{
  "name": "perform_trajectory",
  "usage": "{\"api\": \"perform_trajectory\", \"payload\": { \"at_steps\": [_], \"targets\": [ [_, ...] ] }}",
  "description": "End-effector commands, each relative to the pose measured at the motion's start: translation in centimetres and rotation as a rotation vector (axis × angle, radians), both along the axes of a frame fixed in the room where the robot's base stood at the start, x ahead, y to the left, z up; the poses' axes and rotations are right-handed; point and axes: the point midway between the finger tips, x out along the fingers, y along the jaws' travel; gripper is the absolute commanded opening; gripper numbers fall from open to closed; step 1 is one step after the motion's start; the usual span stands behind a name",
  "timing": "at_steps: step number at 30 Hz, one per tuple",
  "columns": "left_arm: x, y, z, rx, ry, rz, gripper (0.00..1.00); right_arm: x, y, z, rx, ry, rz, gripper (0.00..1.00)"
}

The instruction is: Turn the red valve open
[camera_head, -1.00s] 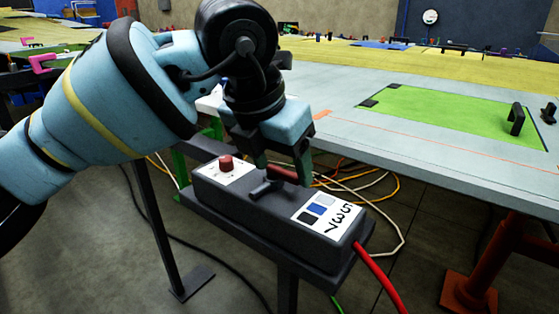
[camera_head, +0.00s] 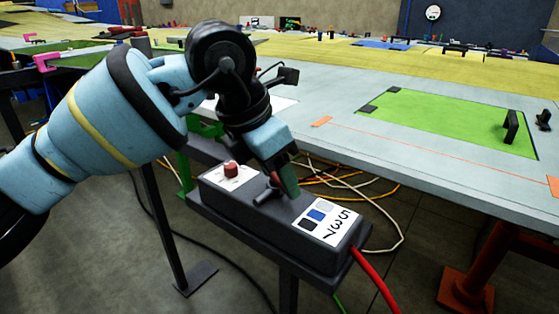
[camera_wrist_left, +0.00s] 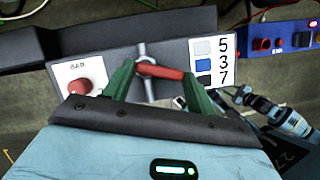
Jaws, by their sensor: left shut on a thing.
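The red valve handle (camera_head: 274,180) sits on top of a dark grey box (camera_head: 240,206). In the left wrist view the red handle (camera_wrist_left: 165,72) lies between the green fingers of my left gripper (camera_wrist_left: 158,78), which is shut on it. A grey metal stem crosses behind the handle. In the head view my left gripper (camera_head: 283,184) reaches down from above and partly hides the handle. A light blue arm with black joints, seemingly my right one, shows small at the lower right of the left wrist view; its gripper is unclear there.
A red button (camera_head: 231,169) stands at the box's far left end. A label (camera_head: 327,219) with 5, 3, 7 is at its near right end. A red cable (camera_head: 375,280) leaves the box. A large grey table (camera_head: 440,185) with a green panel (camera_head: 455,120) stands behind.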

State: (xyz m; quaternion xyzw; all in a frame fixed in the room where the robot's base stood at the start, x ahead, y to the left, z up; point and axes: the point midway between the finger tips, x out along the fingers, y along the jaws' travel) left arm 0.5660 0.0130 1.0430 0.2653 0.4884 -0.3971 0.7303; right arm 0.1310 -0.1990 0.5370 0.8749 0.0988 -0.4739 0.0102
Motion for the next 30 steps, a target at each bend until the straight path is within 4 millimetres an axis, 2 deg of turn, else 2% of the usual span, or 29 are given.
{"api": "perform_trajectory", "payload": {
  "at_steps": [1,12,30],
  "targets": [
    [0.0,0.1,0.5,-0.003,-0.002,-0.042,0.34,0.0,0.1,0.7,0.003,-0.002,-0.004,0.36],
    [0.1,0.9,0.5,-0.003,-0.003,-0.394,0.34,-0.3,0.4,3.1,0.011,-0.004,-0.016,0.36],
    [0.8,1.8,0.4,-0.003,-0.003,-0.943,0.34,-0.8,0.3,5.0,0.008,-0.003,-0.013,0.36]
  ]
}}
